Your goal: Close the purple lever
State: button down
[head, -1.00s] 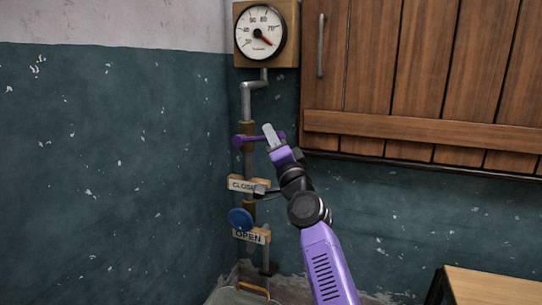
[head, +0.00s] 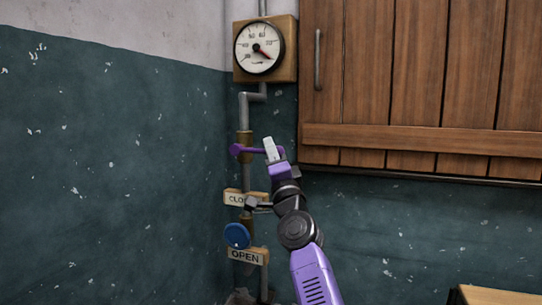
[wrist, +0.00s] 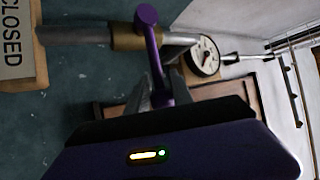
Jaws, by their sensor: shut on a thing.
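The purple lever (head: 243,150) is a bar across a brass fitting on the grey pipe in the corner. In the head view it lies about level, its right end behind my gripper (head: 270,150). In the wrist view the lever (wrist: 150,40) runs from a round knob at the top down between my fingers (wrist: 158,92), which are shut on it. The "CLOSED" sign (wrist: 12,42) shows at the left of the wrist view, and in the head view this sign (head: 236,198) is below the lever, partly hidden by my arm.
A pressure gauge (head: 258,47) is above the lever. A blue round handle (head: 237,236) and an "OPEN" sign (head: 246,256) are lower on the pipe. A wooden cabinet (head: 400,80) hangs close on the right. A wooden table corner (head: 495,295) is at lower right.

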jog(key=shift+d+f, duration=0.1)
jog(key=shift+f, duration=0.1)
jog(key=c, duration=1.2)
grip_release()
jog(key=shift+o, duration=0.2)
jog(key=p+v, duration=0.3)
jog(key=v, duration=0.4)
jog(key=shift+s, duration=0.35)
jog(key=shift+d+f, duration=0.15)
